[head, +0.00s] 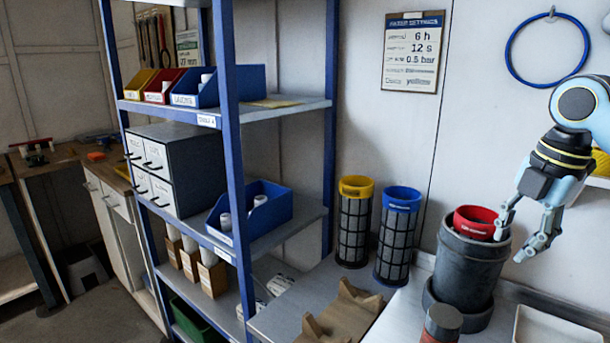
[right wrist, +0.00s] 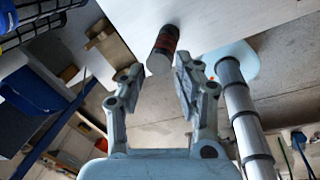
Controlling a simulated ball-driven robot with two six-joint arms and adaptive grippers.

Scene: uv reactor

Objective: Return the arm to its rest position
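My right gripper (head: 509,247) hangs at the right of the head view, fingers pointing down. It is beside the upper right of a dark grey cylindrical housing (head: 468,268), overlapping its edge in the picture. A cartridge with a red rim (head: 476,222) sits in the top of that housing. In the right wrist view my right gripper (right wrist: 160,66) has its fingers apart with nothing held. A dark bottle with red bands (right wrist: 163,50) shows beyond the fingertips. My left gripper is in neither view.
A yellow-rimmed cartridge (head: 354,222) and a blue-rimmed cartridge (head: 398,236) stand at the back of the bench. A brown cradle (head: 342,314), the dark bottle (head: 441,324) and a white tray (head: 560,328) are in front. A blue-framed shelf (head: 232,150) stands left.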

